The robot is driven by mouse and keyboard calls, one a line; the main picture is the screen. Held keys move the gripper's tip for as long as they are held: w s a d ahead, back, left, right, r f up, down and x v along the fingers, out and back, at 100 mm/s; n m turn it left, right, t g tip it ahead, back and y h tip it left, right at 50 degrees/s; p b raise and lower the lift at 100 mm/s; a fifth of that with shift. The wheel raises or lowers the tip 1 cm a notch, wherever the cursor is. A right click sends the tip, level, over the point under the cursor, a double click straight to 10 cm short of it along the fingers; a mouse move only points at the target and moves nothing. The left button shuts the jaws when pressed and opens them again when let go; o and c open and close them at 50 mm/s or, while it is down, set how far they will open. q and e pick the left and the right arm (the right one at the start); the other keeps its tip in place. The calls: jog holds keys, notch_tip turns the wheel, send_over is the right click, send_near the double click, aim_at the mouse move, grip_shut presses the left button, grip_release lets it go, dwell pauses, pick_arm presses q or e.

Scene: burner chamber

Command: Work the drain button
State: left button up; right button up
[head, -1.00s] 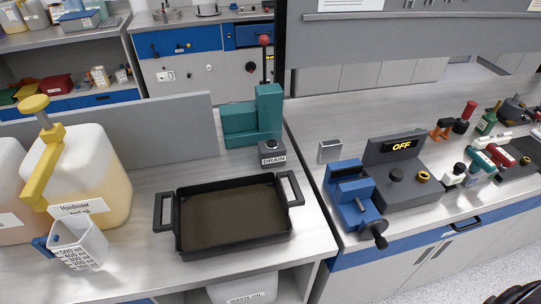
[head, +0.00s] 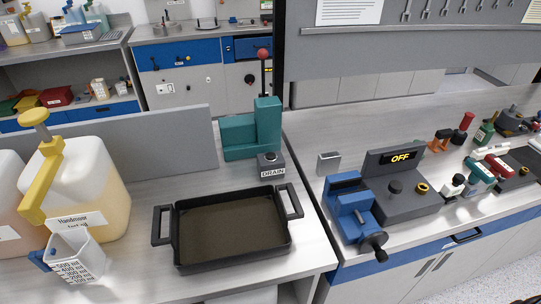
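The drain button (head: 269,156) is a small round knob on top of a dark grey box with a white DRAIN label (head: 272,173). The box stands on the left bench, in front of a teal block-shaped press (head: 240,137) with a red-knobbed lever (head: 263,55). A black rectangular tray (head: 232,228) with two side handles lies in front of the button box, and its floor looks brown. Neither of my grippers can be made out in the head view.
A blue vise (head: 352,210) and a grey unit reading OFF (head: 400,158) stand on the right bench. Bare bench lies left of the button box.

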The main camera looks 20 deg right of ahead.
dwell(0.3)
grip_shut()
dwell(1.6)
